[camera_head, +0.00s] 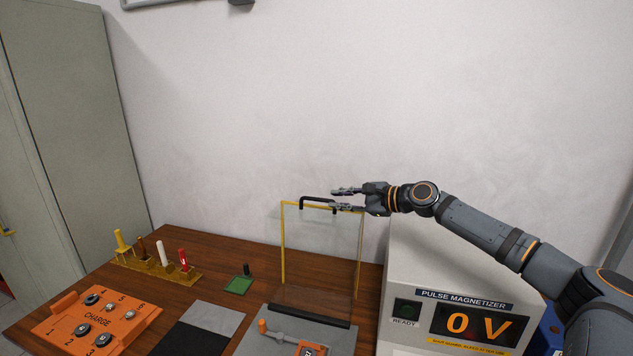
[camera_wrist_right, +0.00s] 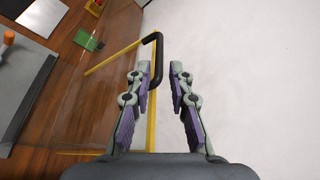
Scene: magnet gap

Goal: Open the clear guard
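The clear guard (camera_head: 318,248) is a transparent panel with yellow edging. It stands upright behind the grey fixture plate in the head view. A black handle (camera_head: 316,199) runs along its top edge; the handle also shows in the right wrist view (camera_wrist_right: 156,42). My right gripper (camera_head: 336,198) is at the handle's right end, fingers apart. In the right wrist view, the handle reaches toward the gap between the open fingers (camera_wrist_right: 160,69), nearer the left finger. I cannot tell whether they touch. My left gripper is out of view.
The pulse magnetizer (camera_head: 402,300), reading 0 V, stands right of the guard. The grey fixture plate (camera_head: 255,343) lies in front of it. An orange charge tray (camera_head: 130,330), a green pad (camera_head: 238,286) and a yellow rack (camera_head: 185,277) are to the left. A wall is behind.

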